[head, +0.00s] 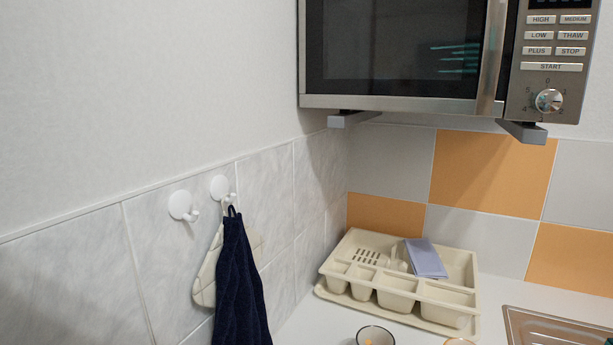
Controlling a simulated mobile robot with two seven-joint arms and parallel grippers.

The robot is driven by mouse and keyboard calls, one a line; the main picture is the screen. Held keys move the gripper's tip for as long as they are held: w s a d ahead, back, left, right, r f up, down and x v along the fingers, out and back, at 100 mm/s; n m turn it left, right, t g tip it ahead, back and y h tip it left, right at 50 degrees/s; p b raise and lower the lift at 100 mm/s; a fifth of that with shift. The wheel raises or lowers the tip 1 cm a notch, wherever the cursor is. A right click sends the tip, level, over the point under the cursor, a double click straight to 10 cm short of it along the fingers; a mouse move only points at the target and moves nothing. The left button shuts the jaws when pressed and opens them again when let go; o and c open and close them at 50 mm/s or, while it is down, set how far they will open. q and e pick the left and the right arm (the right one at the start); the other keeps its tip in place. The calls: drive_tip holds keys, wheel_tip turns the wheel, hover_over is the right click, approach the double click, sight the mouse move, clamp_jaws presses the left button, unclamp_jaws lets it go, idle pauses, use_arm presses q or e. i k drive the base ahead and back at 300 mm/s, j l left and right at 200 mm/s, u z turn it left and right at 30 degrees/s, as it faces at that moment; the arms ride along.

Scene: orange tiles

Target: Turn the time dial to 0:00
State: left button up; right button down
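The time dial (549,100) is a round silver knob low on the control panel of the microwave (400,103), at the upper right of the head view. Numbers ring the dial: 0 above it, 1 to its upper right, 5 to its upper left and 4 to its lower left. The dial is too small for me to tell which number it points at. Buttons, with START (551,67) the lowest, sit above the dial. The microwave door looks closed, with a vertical handle (492,55) left of the panel. Neither of my grippers shows in this view.
The microwave rests on wall brackets (522,131) above a white counter. A beige cutlery tray (345,293) with a bluish cloth (426,258) stands below. A dark towel (238,285) hangs on the left wall. A metal sink edge (560,327) is at lower right. Space before the dial looks clear.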

sight(547, 101)
drive_tip(key=z, duration=1.35)
